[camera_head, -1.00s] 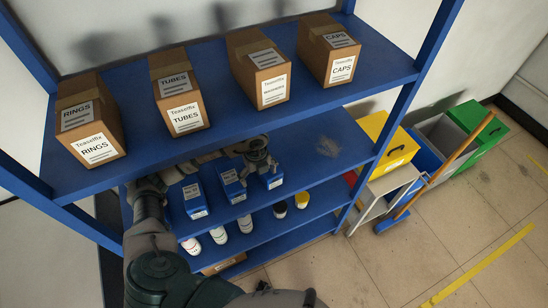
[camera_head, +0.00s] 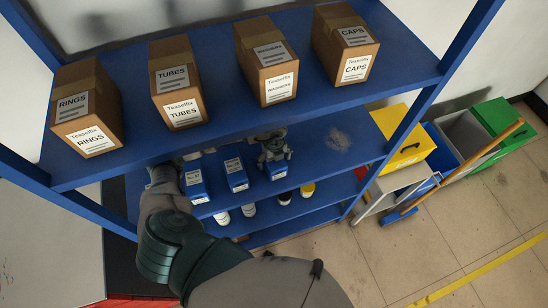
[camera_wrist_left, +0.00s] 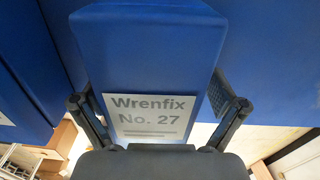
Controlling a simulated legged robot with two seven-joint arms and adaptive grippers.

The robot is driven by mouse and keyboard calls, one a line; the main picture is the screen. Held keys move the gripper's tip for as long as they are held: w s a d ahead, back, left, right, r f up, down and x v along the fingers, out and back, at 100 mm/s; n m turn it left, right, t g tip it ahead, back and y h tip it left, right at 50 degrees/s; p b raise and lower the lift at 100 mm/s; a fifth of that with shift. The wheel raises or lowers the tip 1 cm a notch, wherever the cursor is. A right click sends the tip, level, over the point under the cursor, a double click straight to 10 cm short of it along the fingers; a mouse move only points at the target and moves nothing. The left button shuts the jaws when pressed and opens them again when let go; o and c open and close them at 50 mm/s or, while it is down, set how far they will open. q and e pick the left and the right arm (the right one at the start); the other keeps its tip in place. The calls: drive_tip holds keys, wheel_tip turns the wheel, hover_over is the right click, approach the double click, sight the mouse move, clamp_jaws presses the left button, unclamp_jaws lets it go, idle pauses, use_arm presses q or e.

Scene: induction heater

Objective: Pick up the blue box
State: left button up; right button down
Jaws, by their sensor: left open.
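Several blue boxes stand on the shelf below the top one in the head view: a left one (camera_head: 195,183), a middle one (camera_head: 236,175) and a right one (camera_head: 277,171). My left gripper (camera_head: 274,153) is at the right box, covering part of its upper side. In the left wrist view a blue box (camera_wrist_left: 150,45) with a grey label reading "Wrenfix No. 27" fills the middle. The open fingers of my left gripper (camera_wrist_left: 158,106) lie on either side of it. I cannot tell whether they touch it. My right gripper is not in view.
The top blue shelf (camera_head: 225,127) carries brown cartons and overhangs the blue boxes. White bottles (camera_head: 222,217) and a few other containers stand on the shelf below. A yellow bin (camera_head: 403,140) and a broom (camera_head: 470,165) stand to the right.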

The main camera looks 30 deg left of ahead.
use_arm(q)
drive_tip(key=shift+s+a, duration=0.15)
drive_tip(key=shift+c, duration=0.5)
drive_tip(key=shift+a, duration=0.5)
drive_tip(key=c, duration=1.5)
drive_tip(key=shift+d, duration=0.2)
